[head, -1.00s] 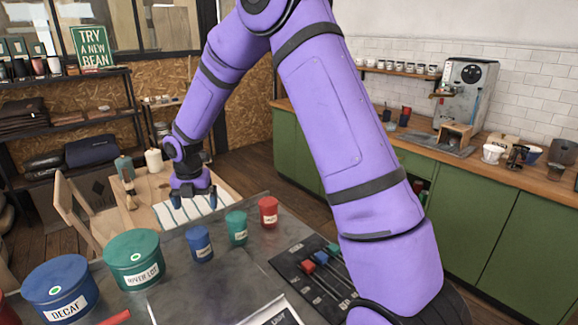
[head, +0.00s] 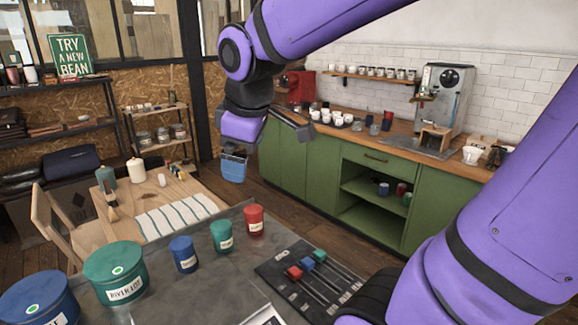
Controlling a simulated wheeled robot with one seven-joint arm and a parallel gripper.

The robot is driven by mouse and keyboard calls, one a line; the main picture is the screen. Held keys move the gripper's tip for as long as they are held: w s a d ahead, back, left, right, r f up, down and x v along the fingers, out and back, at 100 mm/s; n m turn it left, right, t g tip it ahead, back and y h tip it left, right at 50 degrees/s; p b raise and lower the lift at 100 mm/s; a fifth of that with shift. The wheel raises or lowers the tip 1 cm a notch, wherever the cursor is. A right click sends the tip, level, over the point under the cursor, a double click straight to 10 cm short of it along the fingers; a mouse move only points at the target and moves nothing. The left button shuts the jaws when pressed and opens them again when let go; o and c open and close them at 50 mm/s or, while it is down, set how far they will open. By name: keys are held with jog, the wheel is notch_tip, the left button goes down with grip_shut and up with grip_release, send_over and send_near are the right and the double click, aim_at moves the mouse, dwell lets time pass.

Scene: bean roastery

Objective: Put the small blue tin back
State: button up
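The small blue tin (head: 184,254) with a white label stands upright on the grey metal worktop (head: 215,290). It is between the large green tin (head: 122,273) and the small green tin (head: 222,236); a small red tin (head: 254,220) is further right. My gripper (head: 243,128) is raised above and beyond the tins, apart from them. Its fingers are not clear, so I cannot tell whether it is open or shut. Another small blue tin (head: 384,189) sits in the open shelf of the green cabinet (head: 290,160), with red and green ones beside it.
A large blue tin (head: 40,303) stands at front left. A slider panel (head: 308,278) with coloured knobs lies right of the small tins. A wooden table (head: 160,195) with candles and a striped cloth is beyond. Open floor lies before the cabinet.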

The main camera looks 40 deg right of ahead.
jog(key=s+m+t, duration=0.1)
jog(key=s+m, duration=0.6)
jog(key=s, duration=0.4)
jog(key=shift+d+r+m+y, duration=0.2)
jog(key=shift+d+m+y, duration=0.2)
